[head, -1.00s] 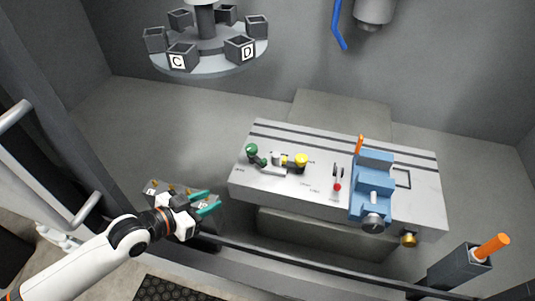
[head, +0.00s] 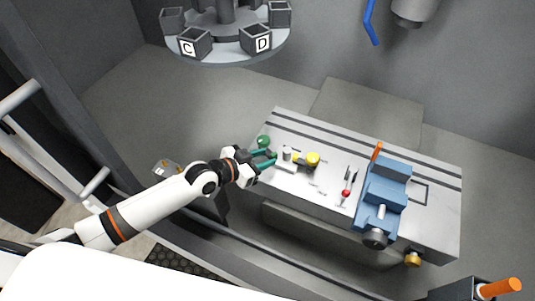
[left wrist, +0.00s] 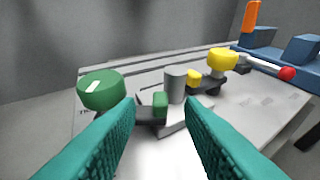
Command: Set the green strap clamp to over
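The green strap clamp shows in the head view as a round green knob (head: 263,141) at the left end of the grey bench. In the left wrist view its green knob (left wrist: 101,90) with a white mark sits at the end of a dark arm, which carries a small green block (left wrist: 160,104) beside a grey post (left wrist: 175,84). My left gripper (head: 267,157) is at the clamp, its teal fingers apart. In the left wrist view the gripper (left wrist: 158,118) is open and empty, with the green block seen between the fingertips. My right gripper is out of view.
A yellow-knobbed clamp (head: 312,159) stands right of the post, then a red-tipped lever (head: 346,192) and a blue vise (head: 383,195) with an orange handle. A carousel of dark bins (head: 255,40) is at the back. A blue hose (head: 370,22) hangs above.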

